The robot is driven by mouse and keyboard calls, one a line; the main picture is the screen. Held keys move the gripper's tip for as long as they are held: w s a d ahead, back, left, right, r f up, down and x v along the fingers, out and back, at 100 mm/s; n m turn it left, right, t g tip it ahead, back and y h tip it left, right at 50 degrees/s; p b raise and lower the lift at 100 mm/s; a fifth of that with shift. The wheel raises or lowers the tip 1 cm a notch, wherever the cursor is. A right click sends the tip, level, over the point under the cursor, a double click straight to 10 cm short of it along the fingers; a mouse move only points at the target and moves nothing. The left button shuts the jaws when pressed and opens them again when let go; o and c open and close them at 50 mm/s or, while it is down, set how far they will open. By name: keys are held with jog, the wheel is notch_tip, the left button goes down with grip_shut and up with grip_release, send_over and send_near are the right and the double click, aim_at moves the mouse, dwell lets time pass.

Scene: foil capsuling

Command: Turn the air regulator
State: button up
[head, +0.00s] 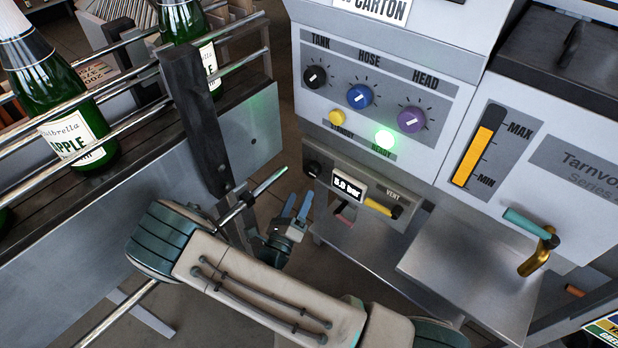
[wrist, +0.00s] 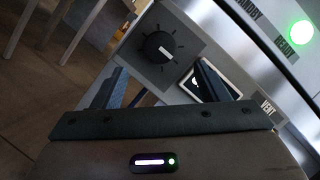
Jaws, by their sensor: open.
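The air regulator is a black round knob (head: 313,169) at the left end of the small grey panel, beside a display (head: 349,185) reading about 5.0 bar. In the wrist view the knob (wrist: 158,48) has a white pointer line and tick marks around it. My gripper (head: 296,207) is left of and below this panel in the head view, with blue fingers pointing up. In the wrist view my gripper (wrist: 160,82) is open, its fingers apart with the knob ahead between and beyond them. Nothing is between the fingers. The right finger partly covers the display.
Above are the tank, hose and head knobs (head: 360,96) and a lit green ready lamp (head: 384,139). A bottle conveyor rail (head: 205,130) stands at left.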

aim_at(310, 173)
jog(key=x, duration=0.7)
jog(key=shift+w, duration=0.25)
jog(key=shift+d, duration=0.1)
jog(key=c, duration=1)
